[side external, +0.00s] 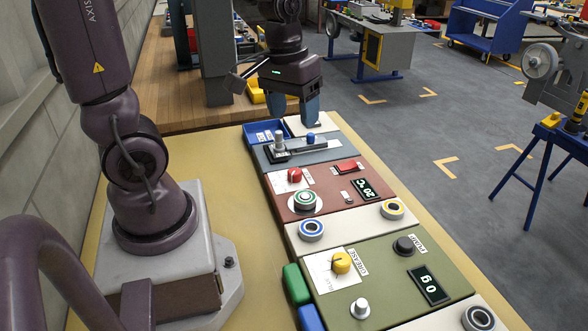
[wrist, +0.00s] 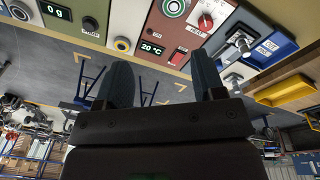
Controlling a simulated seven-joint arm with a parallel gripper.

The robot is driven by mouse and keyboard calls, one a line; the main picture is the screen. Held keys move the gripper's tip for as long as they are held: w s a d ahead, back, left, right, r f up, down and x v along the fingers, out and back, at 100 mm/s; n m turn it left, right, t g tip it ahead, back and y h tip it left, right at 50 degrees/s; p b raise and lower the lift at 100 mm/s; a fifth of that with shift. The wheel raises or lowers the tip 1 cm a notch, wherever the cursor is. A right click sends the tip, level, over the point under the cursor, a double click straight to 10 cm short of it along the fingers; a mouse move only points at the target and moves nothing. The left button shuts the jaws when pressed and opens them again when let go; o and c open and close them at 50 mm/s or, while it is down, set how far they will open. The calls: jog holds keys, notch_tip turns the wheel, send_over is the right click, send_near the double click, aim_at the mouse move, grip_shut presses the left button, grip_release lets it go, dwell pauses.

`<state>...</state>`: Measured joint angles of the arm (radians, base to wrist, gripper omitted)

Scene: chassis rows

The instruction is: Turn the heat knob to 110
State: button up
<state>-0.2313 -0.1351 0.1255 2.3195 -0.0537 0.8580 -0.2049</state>
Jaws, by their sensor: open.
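The red knob (side external: 295,175) sits on a white dial plate on the brown-red panel (side external: 328,205). It also shows in the wrist view (wrist: 206,21), with its dial marks too small to read. The panel's display (side external: 364,190) reads 20 °C, and so does the wrist view (wrist: 151,48). My gripper (side external: 294,108) is open and empty, above the far end of the console, beyond the red knob and apart from it. In the wrist view its two fingers (wrist: 163,62) stand wide apart with nothing between them.
A green-ringed button (side external: 305,200) and a red rocker switch (side external: 347,165) share the panel. Behind is a grey slider panel (side external: 310,145) with upright posts, and a blue tray (side external: 262,132). Nearer is a green panel with a yellow knob (side external: 341,262). Space above the panels is clear.

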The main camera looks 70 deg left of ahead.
aim_at(294, 170)
jog(key=w+a+f+n+g, duration=0.1)
jog(key=w+a+f+n, duration=0.3)
jog(key=a+f+n, duration=1)
jog(key=f, duration=0.3)
jog(key=f+n, duration=0.1)
jog(key=f, duration=0.2)
jog(key=d+f+n, duration=0.1)
jog(key=f, duration=0.2)
jog(key=shift+w, duration=0.15)
jog(key=shift+c, duration=0.4)
jog(key=c, duration=0.8)
jog(key=shift+c, duration=0.2)
